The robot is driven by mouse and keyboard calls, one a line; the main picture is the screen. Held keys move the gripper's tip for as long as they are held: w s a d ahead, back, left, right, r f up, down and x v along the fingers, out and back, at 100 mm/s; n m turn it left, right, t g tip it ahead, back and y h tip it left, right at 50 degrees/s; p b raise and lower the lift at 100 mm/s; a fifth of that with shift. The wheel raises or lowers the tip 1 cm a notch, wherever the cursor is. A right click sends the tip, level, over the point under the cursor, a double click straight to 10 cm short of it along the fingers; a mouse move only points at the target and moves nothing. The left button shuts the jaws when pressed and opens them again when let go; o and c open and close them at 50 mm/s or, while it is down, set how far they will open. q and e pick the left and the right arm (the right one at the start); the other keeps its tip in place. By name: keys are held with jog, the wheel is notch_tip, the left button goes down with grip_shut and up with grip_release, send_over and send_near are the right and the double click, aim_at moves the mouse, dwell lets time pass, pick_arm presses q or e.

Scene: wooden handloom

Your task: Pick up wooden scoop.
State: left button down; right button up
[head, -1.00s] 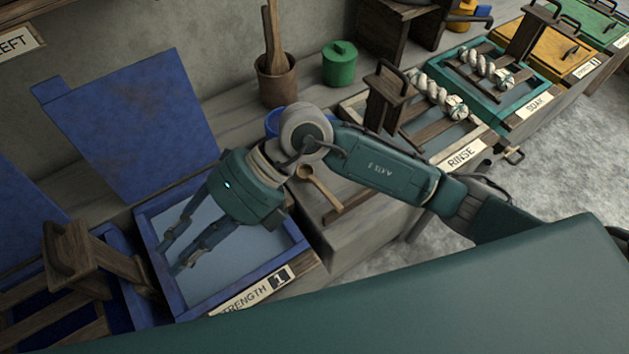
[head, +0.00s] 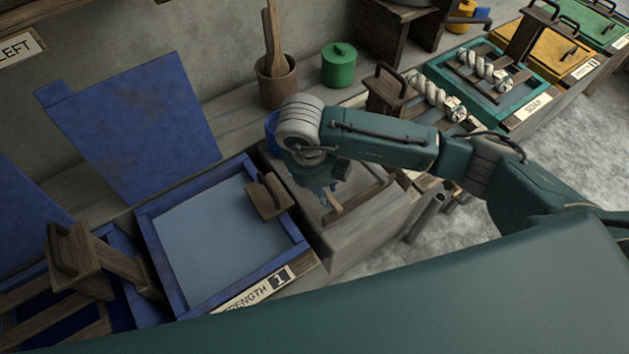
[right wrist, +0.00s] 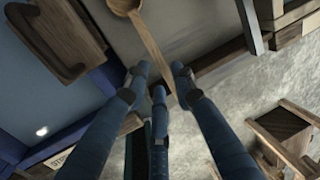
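The wooden scoop lies on the grey ledge between the vats. In the right wrist view, its handle (right wrist: 153,47) runs from the bowl at the top edge down between my fingers. My right gripper (head: 328,194) points down over the scoop. In the right wrist view, its fingertips (right wrist: 160,80) are apart on both sides of the handle, with a third finger below. No grip on it shows. My left gripper is not in view.
The blue-framed strength vat (head: 297,240) is left of the ledge, with a handled wooden block (head: 268,197) at its corner. A blue container (head: 272,122) stands close behind my wrist. A wooden pot (head: 277,84) and green canister (head: 339,66) stand behind.

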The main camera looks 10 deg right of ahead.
jog(key=f, duration=0.2)
jog(key=d+f+p, duration=0.1)
jog(key=f, duration=0.1)
jog(key=shift+w+f, duration=0.15)
jog(key=shift+f, duration=0.05)
jog(key=shift+c, duration=0.5)
grip_shut()
jog(key=shift+a+r, duration=0.1)
jog(key=shift+r, duration=0.05)
notch_tip(320, 180, up, 10)
jog(key=shift+w+f+b, duration=0.1)
jog(key=shift+f+b, duration=0.15)
jog(key=shift+b, duration=0.55)
notch_tip(320, 180, up, 10)
